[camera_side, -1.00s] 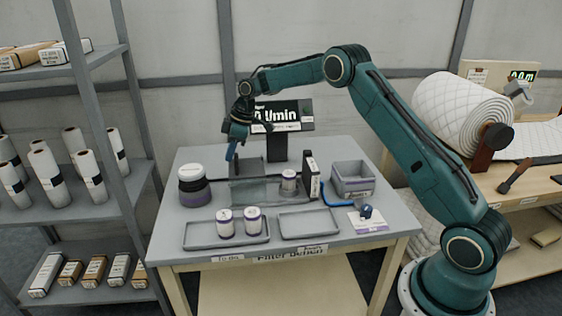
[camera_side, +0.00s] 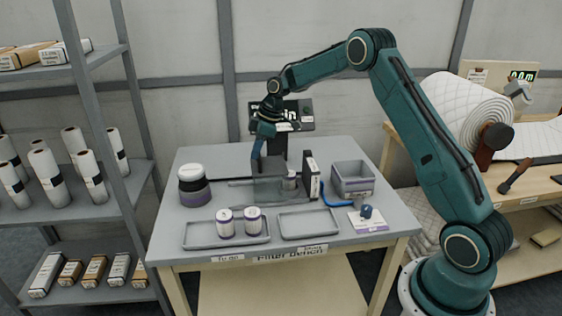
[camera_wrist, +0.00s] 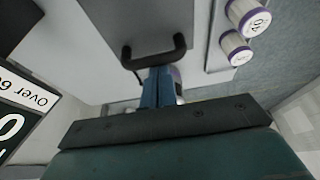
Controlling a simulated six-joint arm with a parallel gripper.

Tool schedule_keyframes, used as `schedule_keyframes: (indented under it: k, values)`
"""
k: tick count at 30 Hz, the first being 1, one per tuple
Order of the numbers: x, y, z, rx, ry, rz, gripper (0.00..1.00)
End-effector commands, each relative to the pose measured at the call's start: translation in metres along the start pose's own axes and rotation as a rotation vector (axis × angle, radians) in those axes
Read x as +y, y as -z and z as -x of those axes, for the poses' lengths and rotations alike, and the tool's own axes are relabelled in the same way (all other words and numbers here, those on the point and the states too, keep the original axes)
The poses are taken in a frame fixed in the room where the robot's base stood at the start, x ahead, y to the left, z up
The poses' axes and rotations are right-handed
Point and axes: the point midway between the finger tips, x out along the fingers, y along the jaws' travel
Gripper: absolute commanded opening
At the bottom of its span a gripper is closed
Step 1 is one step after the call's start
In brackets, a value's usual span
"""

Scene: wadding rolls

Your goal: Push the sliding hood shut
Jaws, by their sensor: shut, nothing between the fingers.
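The sliding hood (camera_side: 268,190), grey and see-through with a darker back part, sits on rails on the bench. Its right end reaches a white-and-purple canister (camera_side: 291,180), which it partly covers, left of a dark upright plate (camera_side: 312,177). My gripper (camera_side: 256,166) is shut and empty, pointing down at the hood's left end. In the wrist view its blue fingers (camera_wrist: 158,88) are at the hood's dark handle (camera_wrist: 153,52), on a grey panel (camera_wrist: 130,20). I cannot tell for certain whether they touch the handle.
Two canisters (camera_side: 238,222) stand in the front left tray (camera_side: 200,240); the front right tray (camera_side: 310,225) is empty. A sign (camera_side: 290,115) rises behind the hood.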

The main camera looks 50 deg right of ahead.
Motion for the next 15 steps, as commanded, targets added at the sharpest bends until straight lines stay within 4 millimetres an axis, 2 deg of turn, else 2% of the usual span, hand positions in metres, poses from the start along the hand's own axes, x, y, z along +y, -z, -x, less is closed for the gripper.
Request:
schedule_keyframes:
  k: [3, 7, 10, 15]
  values:
    - [0.0, -0.028, 0.01, -0.002, 0.0, -0.006, 0.0]
    - [0.001, -0.051, 0.019, -0.001, -0.001, -0.005, 0.0]
    - [0.0, -0.061, 0.022, -0.001, 0.0, -0.003, 0.0]
    - [0.0, -0.064, 0.023, -0.002, 0.001, -0.002, 0.0]
